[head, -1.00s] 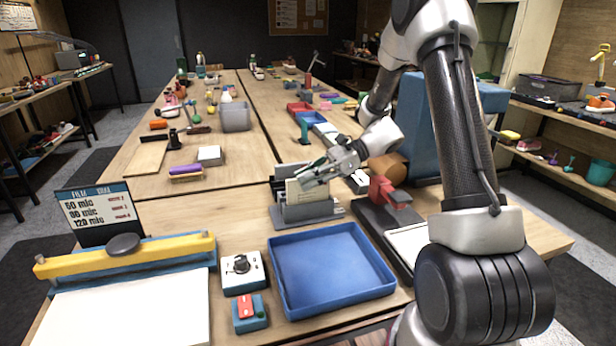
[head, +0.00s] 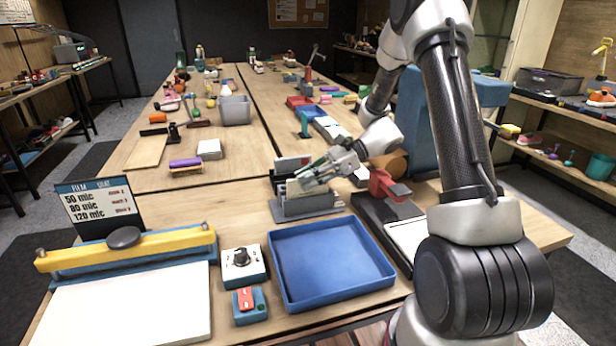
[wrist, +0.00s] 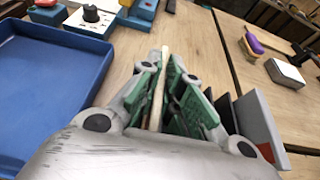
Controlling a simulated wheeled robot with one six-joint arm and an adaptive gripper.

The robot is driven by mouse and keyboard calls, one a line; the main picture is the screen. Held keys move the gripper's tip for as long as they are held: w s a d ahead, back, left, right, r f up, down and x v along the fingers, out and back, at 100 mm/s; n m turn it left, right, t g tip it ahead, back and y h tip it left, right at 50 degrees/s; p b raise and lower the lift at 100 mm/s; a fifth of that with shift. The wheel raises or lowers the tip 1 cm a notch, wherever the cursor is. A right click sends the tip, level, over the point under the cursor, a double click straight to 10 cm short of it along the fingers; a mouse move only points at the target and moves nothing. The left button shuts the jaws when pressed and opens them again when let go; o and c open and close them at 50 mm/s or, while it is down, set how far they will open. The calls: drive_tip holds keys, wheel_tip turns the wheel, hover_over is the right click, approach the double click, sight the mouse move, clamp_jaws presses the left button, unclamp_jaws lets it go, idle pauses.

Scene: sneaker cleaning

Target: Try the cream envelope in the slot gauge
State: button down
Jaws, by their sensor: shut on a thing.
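My gripper (head: 312,180) is shut on the cream envelope (head: 296,188) over the grey slot gauge (head: 308,208) near the table's middle. In the wrist view the envelope (wrist: 158,88) shows edge-on as a thin upright strip between the green finger pads of my gripper (wrist: 166,85). In the head view its lower part is hidden at the gauge's front, so I cannot tell how deep it sits in a slot. Upright grey plates of the gauge (wrist: 256,122) stand to the right of the fingers in the wrist view.
A blue tray (head: 330,265) lies in front of the gauge. A white dial box (head: 243,266) and a small blue box with a red switch (head: 249,305) are left of it. A red clamp-like device (head: 388,186) stands to the right. Bare table lies left of the gauge.

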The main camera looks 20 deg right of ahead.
drive_tip(key=shift+f, duration=0.85)
drive_tip(key=c, duration=1.5)
unclamp_jaws()
drive_tip(key=v, duration=1.2)
drive_tip(key=s+a+r+n+g+h, duration=0.1)
drive_tip(key=s+a+r+n+h, duration=0.1)
drive_tip(key=s+r+n+h, duration=0.85)
drive_tip(key=s+d+r+n+t+h, duration=0.1)
drive_tip(key=s+d+n+t, duration=0.1)
drive_tip(key=s, duration=0.6)
drive_tip(key=s+d+r+n+t+h, duration=0.2)
drive_tip(key=s+d+n+t, duration=0.1)
drive_tip(key=s, duration=0.5)
drive_tip(key=shift+d+n, duration=0.45)
drive_tip(key=shift+n, duration=0.8)
